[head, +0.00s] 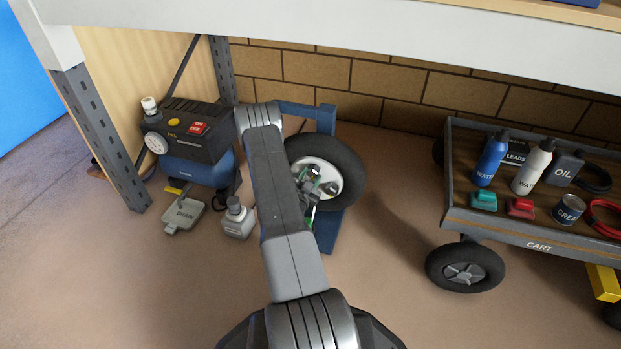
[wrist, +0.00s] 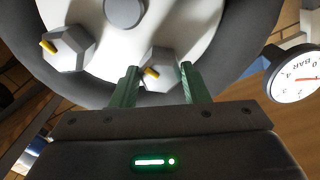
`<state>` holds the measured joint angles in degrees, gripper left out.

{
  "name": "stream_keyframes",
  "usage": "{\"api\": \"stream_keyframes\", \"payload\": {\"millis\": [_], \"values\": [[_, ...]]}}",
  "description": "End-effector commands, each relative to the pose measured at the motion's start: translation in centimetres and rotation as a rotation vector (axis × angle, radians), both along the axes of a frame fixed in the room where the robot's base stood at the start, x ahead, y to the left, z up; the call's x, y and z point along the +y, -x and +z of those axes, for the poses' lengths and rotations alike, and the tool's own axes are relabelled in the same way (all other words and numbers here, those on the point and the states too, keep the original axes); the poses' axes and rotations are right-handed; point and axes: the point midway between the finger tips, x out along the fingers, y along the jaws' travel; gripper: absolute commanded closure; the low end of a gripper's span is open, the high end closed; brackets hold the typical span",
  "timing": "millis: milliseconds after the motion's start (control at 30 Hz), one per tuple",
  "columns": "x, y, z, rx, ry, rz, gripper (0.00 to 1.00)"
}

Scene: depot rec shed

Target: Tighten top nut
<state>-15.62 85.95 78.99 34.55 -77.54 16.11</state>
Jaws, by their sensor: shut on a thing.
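The wheel is a black tyre (head: 352,165) around a white hub (head: 320,165), under the shelf in the head view. In the wrist view the white hub (wrist: 190,22) carries a round grey centre (wrist: 123,12) and two visible grey hex nuts with yellow marks. One nut (wrist: 164,58) sits between the green fingers of my gripper (wrist: 158,78), which are shut on it. The other nut (wrist: 68,50) is free, to the left. I cannot tell from the wrist view which is the top nut. My arm hides part of the wheel in the head view.
A round gauge (wrist: 296,76) is close on the right in the wrist view. A loaded cart (head: 540,243) stands right. Floor between wheel and cart is clear.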

Motion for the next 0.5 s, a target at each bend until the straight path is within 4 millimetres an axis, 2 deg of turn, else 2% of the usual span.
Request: {"api": "stream_keyframes", "payload": {"millis": [200,500], "values": [[0.03,0.09,-0.1,-0.049,-0.163,0.0,0.82],[0.05,0.09,-0.1,-0.095,-0.304,0.0,0.82]]}}
